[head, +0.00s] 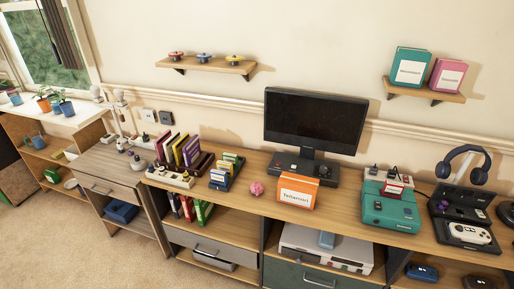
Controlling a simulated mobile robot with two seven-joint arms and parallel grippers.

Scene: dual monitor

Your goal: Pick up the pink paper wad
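The pink paper wad (256,188) is a small crumpled ball. It lies on the wooden desktop (228,201), left of an orange box with a white label (297,191) and right of a small rack of blue, green and yellow items (226,172). Nothing covers it. Neither of my grippers shows in the head view.
A black monitor (314,121) stands behind the orange box. A rack of books (180,152) is to the left. A teal console (390,202) and headphones on a stand (464,165) are to the right. Bare desktop surrounds the wad, and carpet (60,240) lies in front on the left.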

